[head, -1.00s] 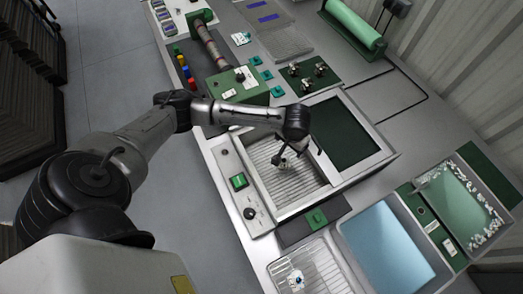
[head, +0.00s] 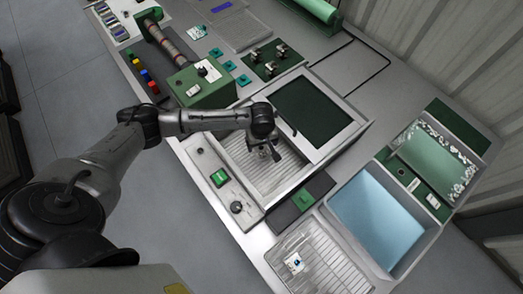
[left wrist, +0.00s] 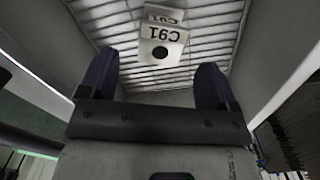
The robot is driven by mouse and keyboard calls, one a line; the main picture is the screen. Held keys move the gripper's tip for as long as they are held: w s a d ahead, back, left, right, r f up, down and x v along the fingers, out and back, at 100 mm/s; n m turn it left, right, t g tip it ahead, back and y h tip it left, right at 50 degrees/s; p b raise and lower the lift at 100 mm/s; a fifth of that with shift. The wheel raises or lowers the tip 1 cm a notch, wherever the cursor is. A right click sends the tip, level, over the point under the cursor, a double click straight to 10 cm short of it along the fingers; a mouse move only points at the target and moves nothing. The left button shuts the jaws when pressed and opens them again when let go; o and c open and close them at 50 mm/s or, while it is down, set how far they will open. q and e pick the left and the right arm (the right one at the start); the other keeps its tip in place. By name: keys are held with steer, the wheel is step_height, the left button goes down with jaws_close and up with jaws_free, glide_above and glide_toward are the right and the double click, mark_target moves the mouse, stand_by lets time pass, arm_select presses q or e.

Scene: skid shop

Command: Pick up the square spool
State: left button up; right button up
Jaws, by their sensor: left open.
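A white square spool (left wrist: 162,46) with a dark round hole and the label C91 lies on a ribbed floor in the left wrist view. It sits ahead of and between the two dark fingers of my left gripper (left wrist: 156,66), apart from both. The left gripper is open and empty. In the head view my left gripper (head: 267,153) reaches down into the ribbed metal bay (head: 234,155). The spool cannot be made out there, behind the gripper. My right gripper is not in view.
The bay has raised walls and a dark green panel (head: 308,110) beside it. A ribbed tray (head: 325,268) with a small white item (head: 294,263) stands in front. A blue-lined bin (head: 385,220) is to the right. A green machine (head: 196,86) stands behind.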

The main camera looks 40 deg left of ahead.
mark_target(262, 149)
arm_select(q)
steer(key=shift+f, duration=0.85)
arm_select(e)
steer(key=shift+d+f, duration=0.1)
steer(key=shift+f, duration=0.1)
arm_select(q)
step_height(262, 149, down, 4)
steer(key=shift+s+d+r+b, duration=0.1)
steer(key=shift+b, duration=0.55)
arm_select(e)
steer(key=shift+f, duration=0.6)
arm_select(q)
steer(key=shift+f, duration=0.7)
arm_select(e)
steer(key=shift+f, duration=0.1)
arm_select(q)
steer(key=shift+c, duration=0.4)
steer(key=c, duration=1)
steer(key=shift+c, duration=0.6)
steer(key=shift+r, duration=0.15)
